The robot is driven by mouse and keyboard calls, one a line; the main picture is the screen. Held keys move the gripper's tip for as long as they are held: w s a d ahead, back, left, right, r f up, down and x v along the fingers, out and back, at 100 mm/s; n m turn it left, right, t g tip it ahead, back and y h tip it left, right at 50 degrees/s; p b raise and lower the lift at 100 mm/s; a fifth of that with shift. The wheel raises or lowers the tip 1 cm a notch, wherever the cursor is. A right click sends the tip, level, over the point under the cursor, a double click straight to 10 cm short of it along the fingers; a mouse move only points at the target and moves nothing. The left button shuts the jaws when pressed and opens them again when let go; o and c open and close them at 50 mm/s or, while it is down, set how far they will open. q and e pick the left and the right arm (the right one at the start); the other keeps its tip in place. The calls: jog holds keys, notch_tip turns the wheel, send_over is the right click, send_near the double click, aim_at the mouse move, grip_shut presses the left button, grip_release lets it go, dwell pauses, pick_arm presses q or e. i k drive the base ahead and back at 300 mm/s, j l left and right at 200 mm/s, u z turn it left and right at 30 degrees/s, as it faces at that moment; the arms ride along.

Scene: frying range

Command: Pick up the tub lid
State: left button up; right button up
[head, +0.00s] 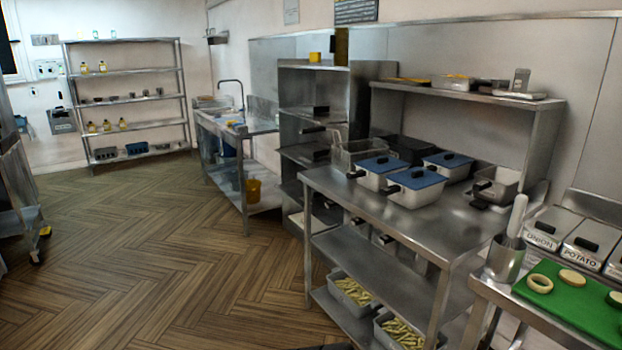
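Three metal tubs with blue lids stand on the steel table in the middle right of the head view. The front blue lid (408,180) lies on the front tub (420,196), the left blue lid (371,164) on the left tub (372,181), and the back blue lid (438,159) on the back tub (459,172). Steel lids also cover the bins marked ONION (541,240) and POTATO (580,252) at the right. I cannot tell which lid is the tub lid. Neither of my grippers is in view.
The steel table (420,226) has bare top along its front and an upper shelf (450,93) behind. Pans of cut potato (352,290) sit on its low shelf. A green board (565,312) with onion rings lies at the lower right. The wood floor (170,260) at left is clear.

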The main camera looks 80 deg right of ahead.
aim_at(381, 165)
jog(key=l+z, duration=0.1)
jog(key=z, duration=0.3)
jog(key=l+z, duration=0.15)
jog(key=z, duration=0.3)
jog(key=l+z, duration=0.15)
jog(key=z, duration=0.25)
jog(key=l+z, duration=0.15)
jog(key=z, duration=0.3)
jog(key=l+z, duration=0.1)
jog(key=z, duration=0.3)
